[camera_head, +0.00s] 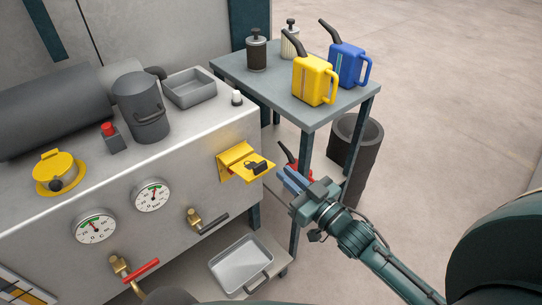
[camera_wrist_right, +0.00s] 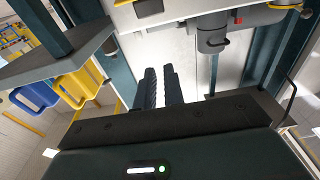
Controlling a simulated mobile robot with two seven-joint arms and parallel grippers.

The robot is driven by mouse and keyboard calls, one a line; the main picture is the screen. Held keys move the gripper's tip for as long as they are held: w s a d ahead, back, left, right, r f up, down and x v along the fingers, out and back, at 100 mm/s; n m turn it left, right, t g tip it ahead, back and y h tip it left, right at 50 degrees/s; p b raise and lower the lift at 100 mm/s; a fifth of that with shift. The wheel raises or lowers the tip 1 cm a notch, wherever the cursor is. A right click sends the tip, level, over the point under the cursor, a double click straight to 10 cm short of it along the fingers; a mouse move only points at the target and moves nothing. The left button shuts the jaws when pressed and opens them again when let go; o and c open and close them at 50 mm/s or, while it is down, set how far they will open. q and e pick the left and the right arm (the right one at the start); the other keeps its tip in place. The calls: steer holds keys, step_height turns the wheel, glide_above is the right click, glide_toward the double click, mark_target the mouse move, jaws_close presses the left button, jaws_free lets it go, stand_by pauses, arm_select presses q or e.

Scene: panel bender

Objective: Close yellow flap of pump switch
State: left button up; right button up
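A yellow switch housing (camera_head: 236,154) is fixed to the front of the grey machine, near its right end. Its yellow flap (camera_head: 262,174) stands out from the front panel, with a black part (camera_head: 257,166) showing on it. My right gripper (camera_head: 291,179) is to the right of the flap, apart from it, its blue fingers pointing up and left. The fingers lie close together with nothing seen between them; they also show in the right wrist view (camera_wrist_right: 160,88). The flap cannot be made out in the wrist view. My left gripper is not in view.
A side table (camera_head: 300,108) carries a yellow can (camera_head: 312,80) and a blue can (camera_head: 345,64). A red can (camera_head: 288,158) and a dark bin (camera_head: 356,150) are close behind my right gripper.

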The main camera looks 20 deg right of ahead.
mark_target(266, 168)
steer(key=shift+w+a, duration=0.1)
steer(key=shift+w, duration=0.3)
steer(key=shift+c, duration=0.7)
steer(key=x, duration=0.9)
steer(key=shift+w+a, duration=0.15)
steer(key=shift+w, duration=0.25)
jaws_close()
steer(key=f, duration=0.1)
steer(key=s+f, duration=0.1)
steer(key=shift+f, duration=0.4)
steer(key=shift+s+d+f, duration=0.25)
steer(key=shift+f, duration=0.3)
steer(key=shift+s+f+b, duration=0.1)
steer(key=shift+f+b, duration=0.25)
steer(key=shift+b, duration=0.2)
steer(key=shift+t+b, duration=0.3)
